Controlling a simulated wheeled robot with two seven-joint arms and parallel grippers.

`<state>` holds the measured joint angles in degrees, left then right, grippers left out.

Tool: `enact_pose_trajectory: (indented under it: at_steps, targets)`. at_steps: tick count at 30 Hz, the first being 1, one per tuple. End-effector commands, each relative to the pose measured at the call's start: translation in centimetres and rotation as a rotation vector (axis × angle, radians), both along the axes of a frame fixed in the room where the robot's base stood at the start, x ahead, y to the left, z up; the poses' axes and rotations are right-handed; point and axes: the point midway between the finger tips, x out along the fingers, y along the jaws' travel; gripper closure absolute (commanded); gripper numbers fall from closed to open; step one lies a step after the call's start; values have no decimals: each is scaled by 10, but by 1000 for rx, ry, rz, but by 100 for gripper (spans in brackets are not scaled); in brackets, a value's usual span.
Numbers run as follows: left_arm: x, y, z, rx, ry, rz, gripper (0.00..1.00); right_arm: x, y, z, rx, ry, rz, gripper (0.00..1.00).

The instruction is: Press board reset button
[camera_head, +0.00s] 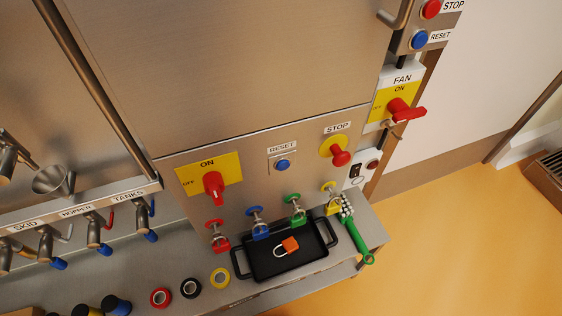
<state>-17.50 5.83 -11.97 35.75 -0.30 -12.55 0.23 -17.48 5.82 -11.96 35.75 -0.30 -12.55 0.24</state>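The board is a brushed-metal panel (330,185). Its reset button (283,165) is a small blue round button on a plate under a RESET label. To its left is a red rotary switch (213,186) on a yellow ON/OFF plate. To its right is a red stop button (340,157) on a yellow disc under a STOP label. A second blue button (419,39), also labelled RESET, sits on a separate box at the top right. Nothing covers the board's reset button. Neither of my grippers is in view.
Below the board, a shelf (205,255) holds a black tray (262,272) with an orange padlock (290,244), a green-handled brush (356,238) and tape rolls (190,288). A red fan switch (404,110) juts out at right.

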Motion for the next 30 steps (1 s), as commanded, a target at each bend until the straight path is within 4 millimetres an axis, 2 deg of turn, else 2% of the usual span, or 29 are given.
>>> enact_pose_trajectory:
  at_steps: [14, 27, 30]
  targets:
    - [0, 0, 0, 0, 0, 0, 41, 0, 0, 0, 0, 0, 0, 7]
    - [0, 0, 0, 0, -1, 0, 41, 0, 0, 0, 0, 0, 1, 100]
    - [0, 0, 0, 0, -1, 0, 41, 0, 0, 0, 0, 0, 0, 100]
